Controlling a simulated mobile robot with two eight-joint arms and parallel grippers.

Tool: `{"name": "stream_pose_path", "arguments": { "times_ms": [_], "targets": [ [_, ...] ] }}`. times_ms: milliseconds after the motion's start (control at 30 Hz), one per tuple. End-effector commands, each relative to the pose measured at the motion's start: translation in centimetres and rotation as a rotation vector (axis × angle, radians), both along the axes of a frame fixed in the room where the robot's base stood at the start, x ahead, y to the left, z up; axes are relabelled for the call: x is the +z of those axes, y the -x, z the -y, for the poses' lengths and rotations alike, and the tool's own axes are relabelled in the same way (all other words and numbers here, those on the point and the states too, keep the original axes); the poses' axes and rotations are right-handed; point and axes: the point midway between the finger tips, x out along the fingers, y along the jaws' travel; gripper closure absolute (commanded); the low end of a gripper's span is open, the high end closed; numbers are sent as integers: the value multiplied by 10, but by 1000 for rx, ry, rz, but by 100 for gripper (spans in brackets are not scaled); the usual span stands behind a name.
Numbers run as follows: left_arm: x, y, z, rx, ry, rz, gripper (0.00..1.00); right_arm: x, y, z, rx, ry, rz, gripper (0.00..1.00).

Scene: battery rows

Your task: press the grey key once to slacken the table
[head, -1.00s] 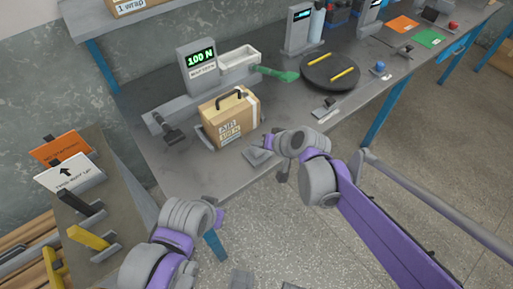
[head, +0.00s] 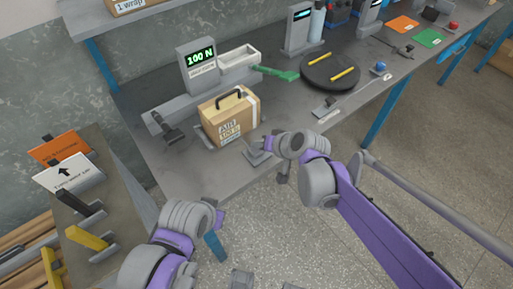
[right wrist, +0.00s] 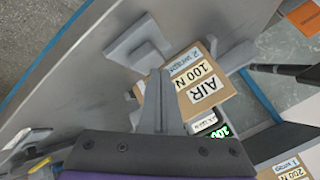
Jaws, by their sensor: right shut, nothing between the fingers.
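A grey key with a flat square plate (head: 256,156) sits at the near edge of the bench, just in front of the carton. It also shows in the right wrist view (right wrist: 138,40). My right gripper (right wrist: 157,74) is shut and empty, its tips close to the key; I cannot tell whether they touch it. In the head view, the right wrist hides most of the fingers. The carton (head: 230,120), marked AIR 100 N, stands before a display (head: 198,60) reading 100 N. My left arm shows at bottom left, but its gripper is not in view.
A black turntable (head: 331,72) with yellow bars lies right of the carton, beside a green-handled tool (head: 275,73). A side bench at left holds orange and white signs and black and yellow levers (head: 90,238).

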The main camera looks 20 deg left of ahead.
Motion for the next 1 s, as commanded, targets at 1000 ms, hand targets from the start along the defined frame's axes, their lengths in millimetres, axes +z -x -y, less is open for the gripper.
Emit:
{"name": "stream_pose_path", "arguments": {
  "times_ms": [1000],
  "targets": [
    [-8, 1, 0, 0, 0, -3, 100, -11, 0, 0, 0, 0, 0, 100]
  ]
}}
